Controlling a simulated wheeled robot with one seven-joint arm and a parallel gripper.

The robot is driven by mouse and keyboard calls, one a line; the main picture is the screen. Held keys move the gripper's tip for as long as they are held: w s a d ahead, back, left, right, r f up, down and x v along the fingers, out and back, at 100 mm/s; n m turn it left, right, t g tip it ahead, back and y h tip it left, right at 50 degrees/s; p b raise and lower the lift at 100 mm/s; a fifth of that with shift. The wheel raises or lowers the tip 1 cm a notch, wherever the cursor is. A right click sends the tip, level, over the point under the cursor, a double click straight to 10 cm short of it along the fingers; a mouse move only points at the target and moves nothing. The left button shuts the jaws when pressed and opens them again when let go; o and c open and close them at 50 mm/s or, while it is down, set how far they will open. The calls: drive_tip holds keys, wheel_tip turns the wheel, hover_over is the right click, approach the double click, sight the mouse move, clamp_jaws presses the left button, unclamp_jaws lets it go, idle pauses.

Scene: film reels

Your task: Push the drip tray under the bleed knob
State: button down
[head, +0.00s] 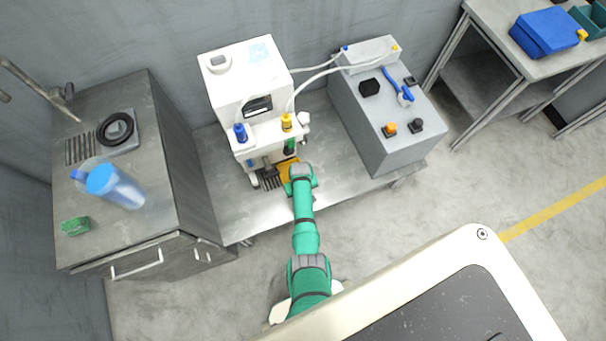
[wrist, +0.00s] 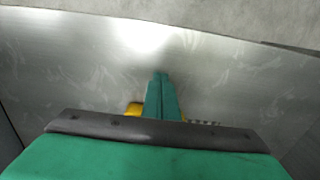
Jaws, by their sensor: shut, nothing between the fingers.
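A yellow-orange flat piece (head: 287,168), which looks like the drip tray, lies low at the front of the white machine (head: 238,80), partly hidden by my gripper (head: 299,177). A little of it shows left of the fingers in the wrist view (wrist: 133,109). A dark slotted grate (head: 268,179) is just left of it in the head view. A blue knob (head: 240,132) and a yellow knob (head: 286,122) are on the machine's front; I cannot tell which is the bleed knob. My gripper's fingers (wrist: 161,90) are shut and empty; contact with the yellow piece is unclear.
The metal bench (head: 230,210) is bare in front of the machine. A grey control box (head: 385,120) stands to the right, joined by white hoses.

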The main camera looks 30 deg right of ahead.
wheel_tip(320, 180, up, 9)
drive_tip(key=s+a+r+t+h, duration=0.1)
drive_tip(key=s+a+r+t, duration=0.25)
drive_tip(key=s+a, duration=0.3)
drive_tip(key=s+a+r+t+h, duration=0.1)
drive_tip(key=s+a+r+t, duration=0.3)
drive_tip(key=s, duration=0.3)
drive_tip(key=s+a+r+t, duration=0.2)
drive_tip(key=s+r, duration=0.1)
drive_tip(key=r, duration=0.7)
drive_tip(key=s+a+r+t+y, duration=0.1)
drive_tip(key=s+a+r+t, duration=0.1)
drive_tip(key=r, duration=0.9)
drive_tip(key=s+a+r+t+y, duration=0.1)
drive_tip(key=s+a+r+t, duration=0.2)
drive_tip(key=s+r, duration=0.3)
wheel_tip(320, 180, up, 5)
drive_tip(key=shift+s+f+n+t, duration=0.15)
drive_tip(key=shift+n+t, duration=0.25)
drive_tip(key=shift+t, duration=0.05)
